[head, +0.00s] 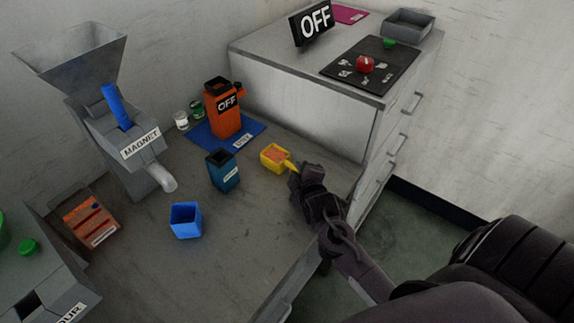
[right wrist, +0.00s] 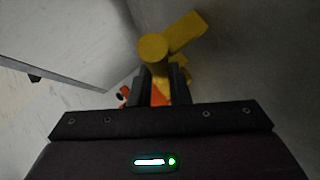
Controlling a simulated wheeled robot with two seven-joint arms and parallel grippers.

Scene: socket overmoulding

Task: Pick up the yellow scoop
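The yellow scoop (head: 268,160) is a small open box with orange stuff inside, at the right part of the grey table. Its handle points right and down toward my right gripper (head: 294,179). In the right wrist view the yellow scoop (right wrist: 184,35) shows beyond the fingertips, with a round yellow end facing the camera. The right gripper's two dark fingers (right wrist: 162,82) stand close on either side of the yellow part and appear shut on it. I cannot tell whether the scoop touches the table. My left gripper is not in view.
A blue open box (head: 186,221) and a dark teal container (head: 224,172) stand left of the scoop. An orange machine marked OFF (head: 226,118) stands on a blue mat (head: 250,130). A grey MAGNET hopper (head: 120,165) is at left; a drawer cabinet (head: 300,105) stands behind.

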